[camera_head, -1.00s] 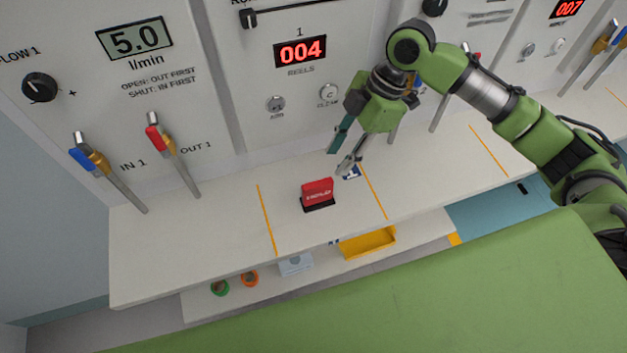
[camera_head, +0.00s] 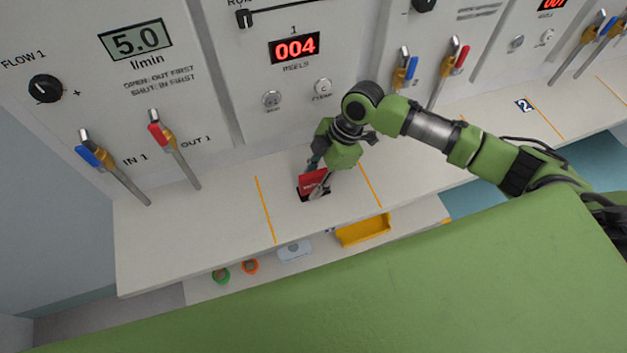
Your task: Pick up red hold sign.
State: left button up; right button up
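The red hold sign (camera_head: 309,183) stands on its dark base on the white shelf, between two orange lines under the 004 display. My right gripper (camera_head: 318,184) has come down over it from above. One finger passes in front of the sign and covers its right part. The other finger is behind its top edge and mostly hidden. I cannot tell whether the fingers press on the sign. The sign rests on the shelf. My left gripper is out of view.
The white shelf (camera_head: 215,225) is clear to the left of the sign. Valve levers with blue (camera_head: 88,156) and red (camera_head: 158,134) handles stand along the wall panel. A yellow tray (camera_head: 363,230) and small green and orange items lie on the lower shelf.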

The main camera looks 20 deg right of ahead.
grip_shut()
jog(key=shift+r, duration=0.1)
